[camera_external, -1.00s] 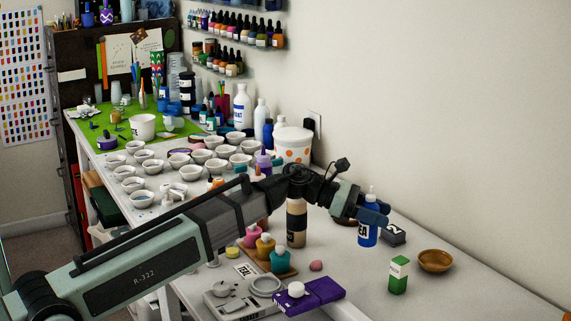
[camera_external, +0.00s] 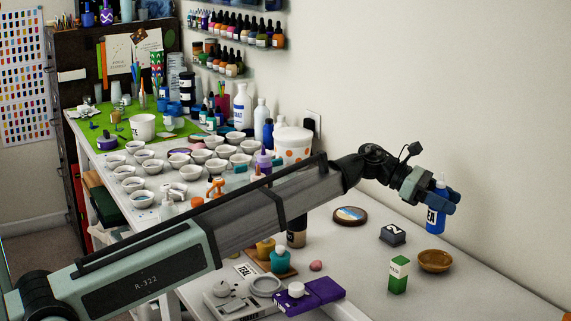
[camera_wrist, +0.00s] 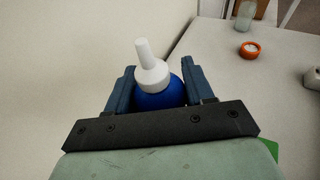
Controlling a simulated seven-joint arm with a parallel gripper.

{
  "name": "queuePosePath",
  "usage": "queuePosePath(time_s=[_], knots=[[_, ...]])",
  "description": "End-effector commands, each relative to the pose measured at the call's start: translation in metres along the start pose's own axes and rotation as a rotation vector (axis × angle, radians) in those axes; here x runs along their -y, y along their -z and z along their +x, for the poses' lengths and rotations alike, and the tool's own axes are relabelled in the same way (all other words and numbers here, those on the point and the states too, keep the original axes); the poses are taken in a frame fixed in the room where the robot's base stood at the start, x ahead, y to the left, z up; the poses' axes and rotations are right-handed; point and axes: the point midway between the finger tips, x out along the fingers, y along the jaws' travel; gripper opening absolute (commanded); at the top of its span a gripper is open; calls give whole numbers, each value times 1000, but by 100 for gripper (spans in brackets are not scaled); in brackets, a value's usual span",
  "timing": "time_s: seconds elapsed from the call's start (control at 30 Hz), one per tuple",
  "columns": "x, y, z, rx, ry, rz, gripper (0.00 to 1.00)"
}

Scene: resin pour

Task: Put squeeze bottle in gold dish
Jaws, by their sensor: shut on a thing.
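The squeeze bottle (camera_external: 434,213) is blue with a white label and a white nozzle cap. My gripper (camera_external: 440,202) is shut on it near its top and holds it upright. In the wrist view the white cap and nozzle of the squeeze bottle (camera_wrist: 152,70) rise between the two blue fingers of my gripper (camera_wrist: 158,88). The gold dish (camera_external: 436,267) is a shallow, brownish-gold round bowl on the white table and looks empty. In the external view the bottle appears just behind and above the dish; the exact gap between them is hard to tell.
A green and white box (camera_external: 398,275) stands left of the dish. A dark block marked 2 (camera_external: 393,235) sits behind it, and a round coaster (camera_external: 350,215) lies further left. A purple box (camera_external: 308,293) is at the front. The wall is close behind the bottle.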

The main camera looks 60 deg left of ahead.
Motion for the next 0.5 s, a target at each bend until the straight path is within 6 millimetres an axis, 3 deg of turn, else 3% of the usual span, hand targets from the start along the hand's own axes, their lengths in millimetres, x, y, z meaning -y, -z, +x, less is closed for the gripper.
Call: queuePosePath(time_s=[0.03,0.1,0.27,0.5], knots=[[-12,-6,7,1,20,7,19],[-14,-9,10,2,51,15,19],[-4,-9,10,1,119,37,19],[0,10,15,1,141,43,19]])
